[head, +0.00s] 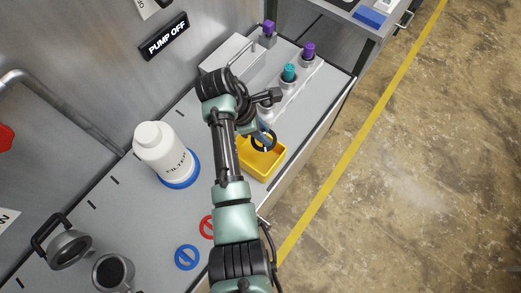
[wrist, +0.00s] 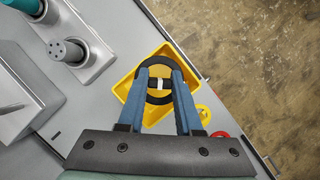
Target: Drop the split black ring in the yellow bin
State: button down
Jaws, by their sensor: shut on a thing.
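The black ring (wrist: 158,62) shows in the wrist view between and around the blue fingertips of my gripper (wrist: 161,82). My gripper is shut on it. A small black and white piece shows in the ring's middle; I cannot tell what it is. The ring lies over the yellow bin (wrist: 127,83) in the picture, and its height above the bin's floor is unclear. In the head view the ring (head: 265,148) shows as a dark arc over the yellow bin (head: 262,170), with my gripper (head: 263,134) at it. The ring's split is not clear.
A white filter jug (head: 160,150) stands on a blue ring left of my arm. Flat red (head: 206,227) and blue (head: 187,257) rings lie on the counter. A holder with teal (head: 289,72) and purple (head: 308,50) pieces stands beyond the bin. The counter edge is close on the right.

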notch_tip(320, 180, down, 5)
jog(key=b, duration=0.6)
jog(key=shift+f, duration=0.2)
jog(key=c, duration=0.5)
grip_release()
jog(key=w+p+v, duration=0.1)
jog(key=p+v, duration=0.2)
jog(key=v, duration=1)
jog(key=shift+s, duration=0.45)
jog(key=shift+d+r, duration=0.1)
